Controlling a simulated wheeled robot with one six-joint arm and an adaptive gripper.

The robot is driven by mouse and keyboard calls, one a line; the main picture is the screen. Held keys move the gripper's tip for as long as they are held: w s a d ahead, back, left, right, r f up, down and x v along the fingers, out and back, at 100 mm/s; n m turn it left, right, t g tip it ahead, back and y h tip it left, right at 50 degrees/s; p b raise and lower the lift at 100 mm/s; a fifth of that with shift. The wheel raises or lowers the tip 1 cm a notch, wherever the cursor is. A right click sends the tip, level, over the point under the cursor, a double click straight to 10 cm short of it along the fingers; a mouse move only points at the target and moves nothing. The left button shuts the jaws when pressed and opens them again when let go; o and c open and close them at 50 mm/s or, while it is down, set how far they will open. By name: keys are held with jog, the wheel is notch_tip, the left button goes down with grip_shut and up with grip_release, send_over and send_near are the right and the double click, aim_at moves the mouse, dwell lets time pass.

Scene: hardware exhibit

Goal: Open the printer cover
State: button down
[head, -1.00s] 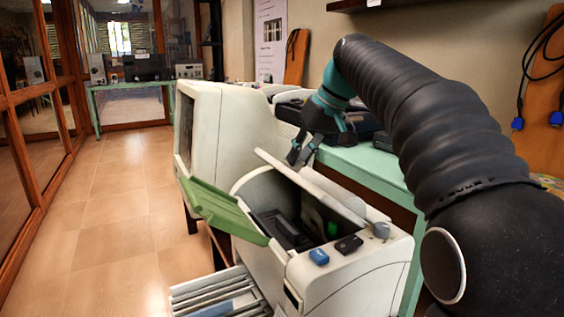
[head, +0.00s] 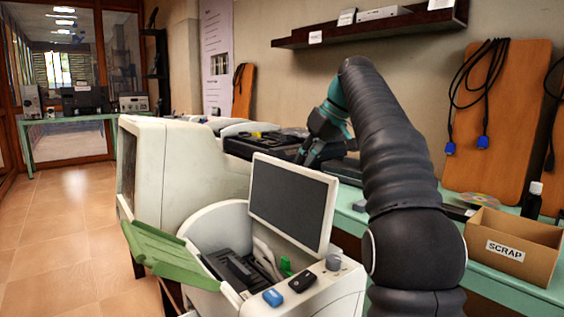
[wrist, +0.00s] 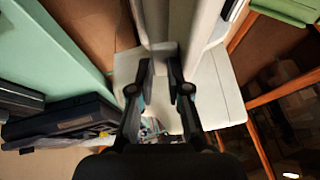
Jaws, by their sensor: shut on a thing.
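The printer (head: 180,185) is a cream machine at the middle of the head view. Its cover (head: 290,203), a white-framed panel with a dark grey inner face, stands raised and steeply tilted at the rear of the open bay (head: 235,268). My gripper (head: 308,157) is at the cover's top edge, partly hidden behind it. In the wrist view, my gripper (wrist: 160,70) has its two fingers close on either side of the pale cover (wrist: 166,22), pinching its edge.
A green flap (head: 165,250) sticks out at the printer's left. Blue and black buttons (head: 273,297) sit on its front rim. A green table (head: 350,200) behind holds dark equipment and a SCRAP box (head: 515,245). A shelf (head: 370,27) hangs above. Floor is clear at left.

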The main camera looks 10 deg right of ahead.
aim_at(297, 176)
jog(key=shift+g, duration=0.5)
jog(key=f, duration=0.1)
jog(key=d+f, duration=0.1)
jog(key=f, duration=0.1)
jog(key=d+f, duration=0.1)
jog(key=shift+w+d+f, duration=0.2)
jog(key=shift+w, duration=0.2)
jog(key=c, duration=1.5)
grip_release()
jog(key=shift+d, duration=0.1)
jog(key=shift+c, duration=0.2)
jog(key=shift+o, duration=0.8)
jog(key=shift+a+r, duration=0.1)
jog(key=shift+a, duration=0.1)
jog(key=shift+o, duration=0.7)
jog(key=shift+s+a+r, duration=0.1)
jog(key=shift+s+a, duration=0.05)
jog(key=shift+a, duration=0.4)
jog(key=a, duration=0.2)
jog(key=shift+a, duration=0.4)
jog(key=shift+d+r, duration=0.15)
jog(key=shift+d, duration=1.1)
